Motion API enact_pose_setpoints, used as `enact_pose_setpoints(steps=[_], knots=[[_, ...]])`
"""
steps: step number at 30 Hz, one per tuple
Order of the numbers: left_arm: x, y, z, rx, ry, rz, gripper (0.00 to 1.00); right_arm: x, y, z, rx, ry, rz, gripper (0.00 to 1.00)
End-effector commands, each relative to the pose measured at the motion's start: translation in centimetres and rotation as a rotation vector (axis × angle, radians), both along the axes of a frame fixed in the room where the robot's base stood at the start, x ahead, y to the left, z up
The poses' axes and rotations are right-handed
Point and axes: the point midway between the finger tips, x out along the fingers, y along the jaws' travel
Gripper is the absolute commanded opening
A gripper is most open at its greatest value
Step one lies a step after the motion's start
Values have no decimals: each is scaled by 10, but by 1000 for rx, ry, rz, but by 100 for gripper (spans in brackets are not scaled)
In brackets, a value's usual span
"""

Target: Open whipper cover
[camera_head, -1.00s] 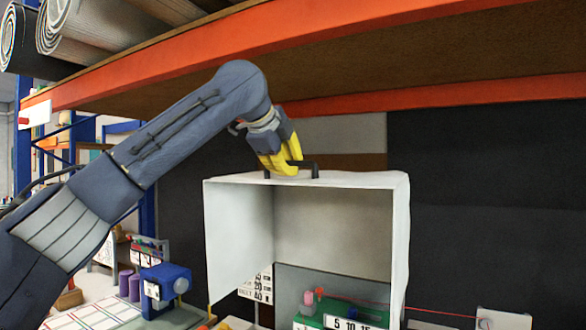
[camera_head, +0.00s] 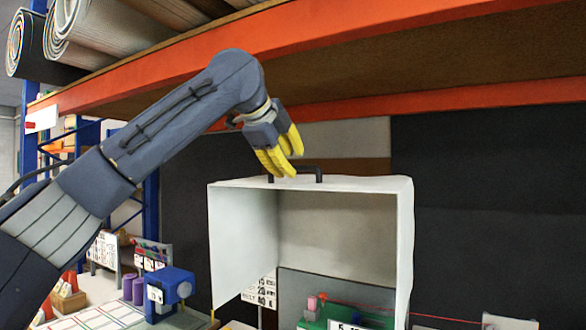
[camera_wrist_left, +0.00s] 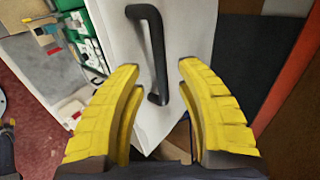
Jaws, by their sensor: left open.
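The whipper cover (camera_head: 243,235) is a white box-like hood, raised, with its open side facing me. A black bar handle (camera_head: 310,170) stands on its top. My right gripper is not in view.
An orange shelf beam (camera_head: 330,48) with rolled rugs (camera_head: 85,35) runs close above my left arm. A blue device (camera_head: 168,286) and purple cylinders (camera_head: 133,290) stand at lower left. A red thread (camera_head: 445,316) runs right from the machine.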

Motion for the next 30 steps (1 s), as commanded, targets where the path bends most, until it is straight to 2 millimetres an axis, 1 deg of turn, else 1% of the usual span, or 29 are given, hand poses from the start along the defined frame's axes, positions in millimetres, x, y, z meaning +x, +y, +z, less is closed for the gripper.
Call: enact_pose_setpoints(steps=[1, 3, 9, 15, 21, 30], knots=[[-6, 5, 7, -1, -3, 2, 36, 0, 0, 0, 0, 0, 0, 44], [-15, 10, 15, 0, -4, 1, 36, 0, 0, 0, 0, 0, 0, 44], [-37, 24, 34, -1, -3, 2, 36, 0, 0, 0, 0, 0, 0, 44], [-53, 34, 48, -1, -2, 2, 36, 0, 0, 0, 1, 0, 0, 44], [-60, 37, 54, -1, 0, 2, 36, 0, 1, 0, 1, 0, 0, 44], [-61, 38, 54, -1, 0, 2, 36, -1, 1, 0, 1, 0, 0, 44]])
